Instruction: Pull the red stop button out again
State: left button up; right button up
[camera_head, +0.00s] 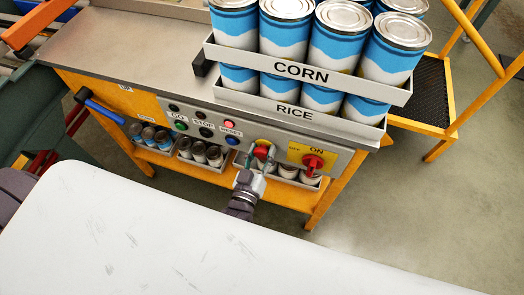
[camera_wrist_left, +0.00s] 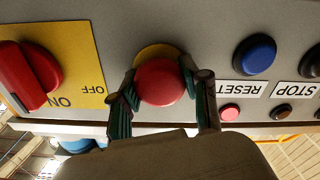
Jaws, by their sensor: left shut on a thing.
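The red stop button (camera_head: 261,152) sits on the grey control panel (camera_head: 232,117), between the blue reset button and the red rotary switch. In the left wrist view the button (camera_wrist_left: 160,82) is a round red mushroom cap in front of a yellow ring (camera_wrist_left: 157,51). My left gripper (camera_head: 264,160) reaches the panel from the front. In the left wrist view its two fingers (camera_wrist_left: 163,92) are shut on the red cap, one on each side. How far the button stands out is hard to tell. My right gripper is not in view.
A red ON/OFF switch (camera_head: 312,162) on a yellow plate is close to the right of the button. A blue button (camera_head: 232,140) is to its left. Trays of blue cans (camera_head: 328,50) stand above the panel. A white surface (camera_head: 180,235) fills the foreground.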

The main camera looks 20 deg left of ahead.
pick_arm(q)
jog(key=shift+c, duration=0.8)
jog(key=shift+s+p, duration=0.55)
jog(key=shift+p, duration=0.05)
jog(key=shift+f, duration=0.15)
jog(key=o, duration=1.3)
jog(key=shift+s, duration=0.1)
jog(key=shift+s, duration=0.1)
jog(key=s, duration=1.1)
jog(key=shift+s, duration=0.4)
